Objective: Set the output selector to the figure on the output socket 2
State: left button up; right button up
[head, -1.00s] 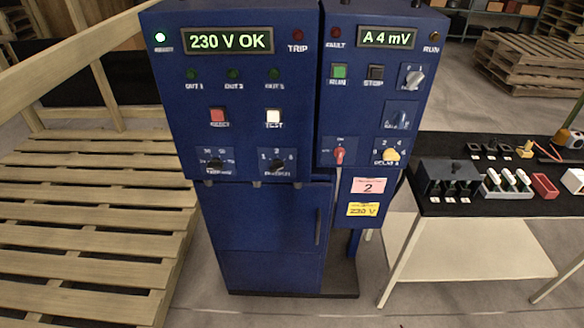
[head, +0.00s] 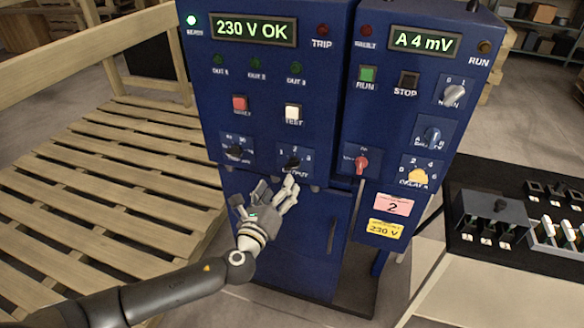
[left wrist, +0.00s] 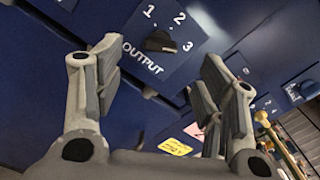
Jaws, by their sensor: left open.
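The output selector (head: 290,162) is a black knob on the lower front of the left blue cabinet. In the left wrist view the same knob (left wrist: 159,41) has the figures 1, 2 and 3 around it; I cannot tell for sure which one it points at. A pink label (head: 391,205) reading 2 sits above a yellow label (head: 386,229) reading 230 V, low on the right cabinet. My left gripper (head: 283,190) is open and empty, just below the selector and apart from it, its fingers towards the panel. My right gripper is out of view.
Another black knob (head: 235,152) is left of the selector, and a red knob (head: 361,163) is to its right. Red (head: 240,104) and white (head: 292,113) buttons sit above. A table with a dark top (head: 478,252) stands at the right, and a wooden pallet (head: 110,185) at the left.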

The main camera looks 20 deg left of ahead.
aim_at(290, 168)
pick_arm(q)
jog(key=w, duration=0.6)
jog(key=w+p, duration=0.1)
jog(key=w, duration=0.2)
jog(key=shift+d, duration=0.3)
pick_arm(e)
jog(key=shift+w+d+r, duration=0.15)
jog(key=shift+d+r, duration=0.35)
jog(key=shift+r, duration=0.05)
pick_arm(q)
jog(key=c, duration=1)
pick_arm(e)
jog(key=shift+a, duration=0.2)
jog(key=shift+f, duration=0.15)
